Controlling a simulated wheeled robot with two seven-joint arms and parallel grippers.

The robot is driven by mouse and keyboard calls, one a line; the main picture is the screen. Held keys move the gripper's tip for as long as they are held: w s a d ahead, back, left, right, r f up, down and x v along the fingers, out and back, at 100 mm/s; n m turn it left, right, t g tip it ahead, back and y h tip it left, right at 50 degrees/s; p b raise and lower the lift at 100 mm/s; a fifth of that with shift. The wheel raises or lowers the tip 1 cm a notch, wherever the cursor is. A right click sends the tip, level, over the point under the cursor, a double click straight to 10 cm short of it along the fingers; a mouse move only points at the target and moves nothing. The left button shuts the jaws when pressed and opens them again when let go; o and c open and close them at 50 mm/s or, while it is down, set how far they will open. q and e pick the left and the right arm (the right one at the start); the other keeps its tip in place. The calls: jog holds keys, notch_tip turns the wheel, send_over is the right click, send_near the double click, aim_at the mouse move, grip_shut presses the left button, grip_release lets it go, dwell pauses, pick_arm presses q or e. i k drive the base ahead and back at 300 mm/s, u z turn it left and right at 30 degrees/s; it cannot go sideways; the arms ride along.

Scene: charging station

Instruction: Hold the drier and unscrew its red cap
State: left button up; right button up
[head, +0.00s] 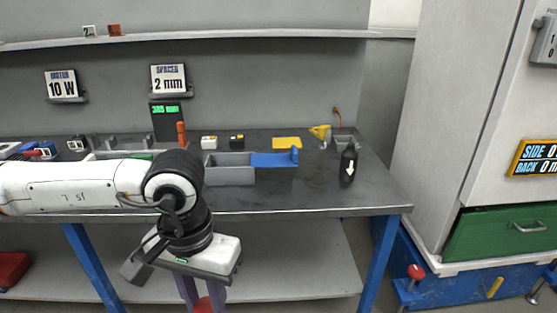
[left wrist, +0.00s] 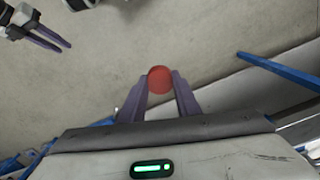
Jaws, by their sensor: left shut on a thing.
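My left gripper (head: 205,301) hangs in front of the bench, pointing down, with its purple fingers running to the bottom edge of the head view. It is shut on a round red piece (head: 203,305) that looks like the drier's red cap. In the left wrist view the red cap (left wrist: 160,80) sits between the fingertips. No drier body can be made out, so I cannot tell whether the cap is on it. My right gripper (left wrist: 52,36) shows at the upper left of the left wrist view. Its two fingers are apart and nothing shows between them. It is out of the head view.
The grey bench (head: 290,202) holds a grey bin (head: 230,175), a blue part (head: 274,159), a dark bottle with a white arrow (head: 348,166) and a yellow piece (head: 287,143). A white cabinet with a green drawer (head: 500,232) stands at the right. A lower shelf (head: 300,270) lies behind my left gripper.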

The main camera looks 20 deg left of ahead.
aim_at(349, 155)
jog(key=u, duration=0.8)
jog(key=i, duration=1.15)
jog(key=z, duration=1.15)
jog(key=i, duration=0.45)
jog(key=z, duration=0.4)
